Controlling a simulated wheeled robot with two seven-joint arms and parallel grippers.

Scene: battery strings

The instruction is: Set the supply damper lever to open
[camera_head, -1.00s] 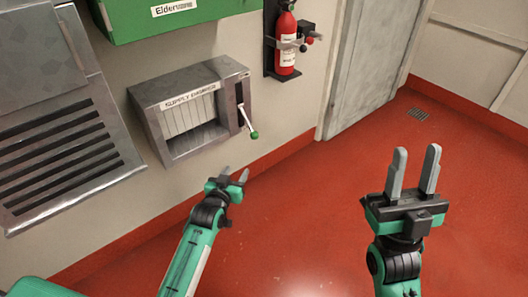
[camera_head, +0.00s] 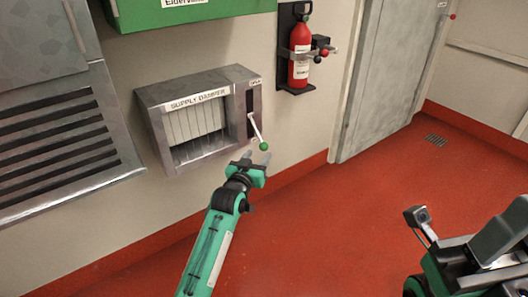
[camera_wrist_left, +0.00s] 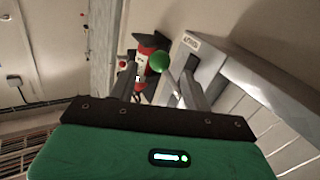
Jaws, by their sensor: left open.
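The supply damper (camera_head: 190,98) is a grey metal box on the wall, with pale slats and a label. Its lever (camera_head: 256,128) is a pale rod with a green knob (camera_head: 264,146), pointing down and outward from a dark slot on the box's right side. My left gripper (camera_head: 256,159) is open just below the knob. In the left wrist view the green knob (camera_wrist_left: 158,61) appears between the open fingers (camera_wrist_left: 158,84); I cannot tell whether they touch it. My right gripper (camera_head: 470,240) is partly cut off at the lower right, its jaw opening unclear.
A red fire extinguisher (camera_head: 300,55) hangs right of the damper, also visible behind the knob in the left wrist view. A green cabinet (camera_head: 180,12) is above. A louvred grey panel (camera_head: 55,150) is at left. The red floor (camera_head: 330,230) is clear.

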